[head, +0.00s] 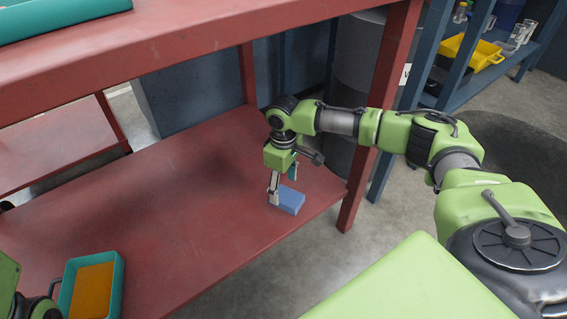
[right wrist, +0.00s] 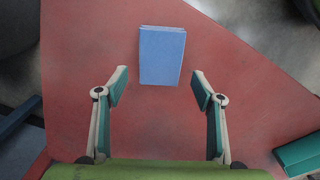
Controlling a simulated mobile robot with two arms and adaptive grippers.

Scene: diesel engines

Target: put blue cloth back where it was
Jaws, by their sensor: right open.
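The blue cloth (head: 291,202) is a folded, flat block lying on the lower red shelf, near its front right edge. In the right wrist view the cloth (right wrist: 162,55) lies just beyond the fingertips, roughly centred between them. My right gripper (head: 281,188) points down over the shelf beside the cloth. In the right wrist view my right gripper (right wrist: 160,88) is open, with nothing between its pads. A small part of my left arm shows at the bottom left of the head view; its fingers are not visible.
A teal tray with an orange inside (head: 119,290) sits on the lower red shelf (head: 180,200) at the left. The upper red shelf (head: 190,40) overhangs it. A red post (head: 378,120) stands right of the cloth. The middle of the lower shelf is clear.

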